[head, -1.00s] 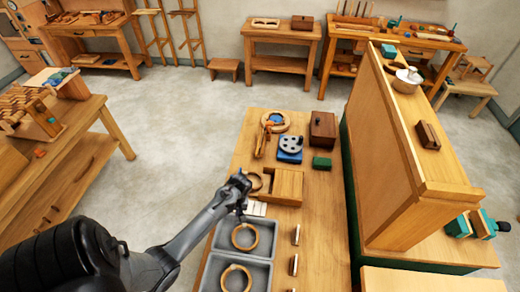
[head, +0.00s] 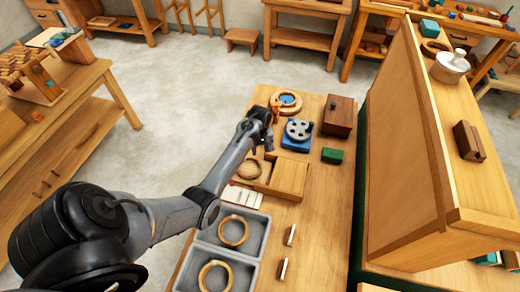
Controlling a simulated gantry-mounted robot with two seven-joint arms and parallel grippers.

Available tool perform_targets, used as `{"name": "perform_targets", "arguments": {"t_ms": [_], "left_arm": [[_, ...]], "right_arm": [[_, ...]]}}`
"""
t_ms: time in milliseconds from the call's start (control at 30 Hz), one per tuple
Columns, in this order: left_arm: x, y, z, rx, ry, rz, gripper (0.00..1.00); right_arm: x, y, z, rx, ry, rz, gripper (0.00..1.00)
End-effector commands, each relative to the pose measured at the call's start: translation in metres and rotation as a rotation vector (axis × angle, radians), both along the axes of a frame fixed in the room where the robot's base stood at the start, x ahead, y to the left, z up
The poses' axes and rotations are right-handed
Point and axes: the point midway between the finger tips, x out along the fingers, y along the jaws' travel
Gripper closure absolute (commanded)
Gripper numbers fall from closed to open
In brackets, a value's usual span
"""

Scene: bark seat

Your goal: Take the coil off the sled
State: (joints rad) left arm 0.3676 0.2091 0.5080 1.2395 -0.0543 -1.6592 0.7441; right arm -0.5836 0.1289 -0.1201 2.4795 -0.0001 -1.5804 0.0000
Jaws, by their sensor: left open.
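A light wooden ring-shaped coil (head: 248,168) lies in the open left part of a low wooden box (head: 289,179); I cannot tell whether this box is the sled. Two more coils, one far (head: 233,232) and one near (head: 214,278), lie in the grey two-part tray (head: 263,240). My left gripper (head: 262,138) is open above the bench, just beyond the boxed coil. It partly hides an orange-brown wooden piece (head: 275,109). My right gripper is not in view.
Beyond the box stand a blue device with a grey disc (head: 298,130), a green block (head: 332,156), a dark wooden box (head: 339,115) and a round wooden dish (head: 287,101). A tall wooden panel (head: 405,150) bounds the right side.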

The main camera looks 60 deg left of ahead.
Motion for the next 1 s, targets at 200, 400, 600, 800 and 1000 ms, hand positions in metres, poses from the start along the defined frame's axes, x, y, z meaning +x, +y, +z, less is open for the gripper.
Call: {"name": "perform_targets", "arguments": {"t_ms": [200,400,600,800,1000], "left_arm": [[-0.001,0.0,-0.001,0.0,0.001,0.0,0.57],[-0.001,0.0,-0.013,0.0,0.003,-0.001,0.57],[-0.001,0.0,-0.041,-0.001,0.004,0.001,0.57],[-0.001,0.0,-0.072,0.0,0.002,-0.001,0.57],[0.0,0.0,-0.096,0.0,0.002,0.0,0.57]], "right_arm": [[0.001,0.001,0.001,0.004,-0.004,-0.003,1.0],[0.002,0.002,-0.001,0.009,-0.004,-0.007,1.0],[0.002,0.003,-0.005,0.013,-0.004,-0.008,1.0],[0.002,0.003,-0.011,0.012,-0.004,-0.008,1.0],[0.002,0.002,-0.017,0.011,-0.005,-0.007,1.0]]}}
